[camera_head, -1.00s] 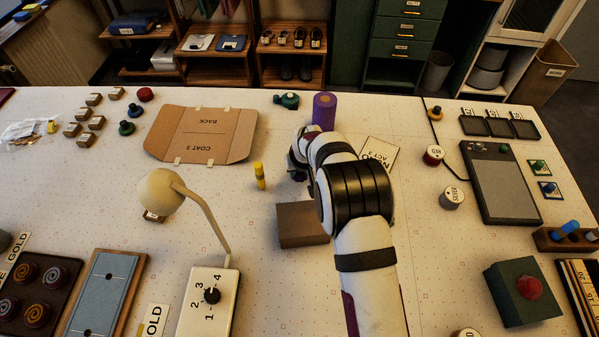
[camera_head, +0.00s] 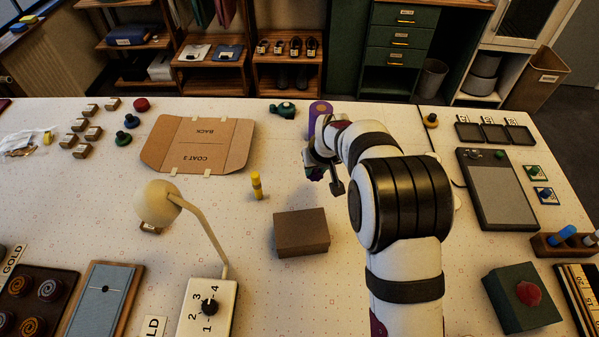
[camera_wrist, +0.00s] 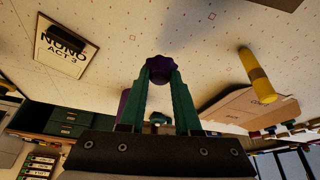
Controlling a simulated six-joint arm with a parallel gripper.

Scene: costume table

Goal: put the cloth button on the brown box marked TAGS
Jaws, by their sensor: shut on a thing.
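My gripper (camera_wrist: 160,74) is shut on the cloth button (camera_wrist: 160,64), a dark purple piece with a lobed edge, held between the green fingertips. In the head view, my gripper (camera_head: 313,168) is above the table, behind and slightly right of the brown box, and the button is mostly hidden there. The brown box (camera_head: 301,233) is a plain, low block at the middle of the table. Its visible top looks bare, and I cannot see a TAGS marking from here. The button is apart from the box.
A yellow cylinder (camera_head: 257,185) stands left behind the box. A purple spool (camera_head: 320,112) stands behind my gripper. A lamp (camera_head: 158,202) rises at front left. A cardboard folder (camera_head: 199,143) lies at back left. A NUNO card (camera_wrist: 64,55) lies flat. Table around the box is clear.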

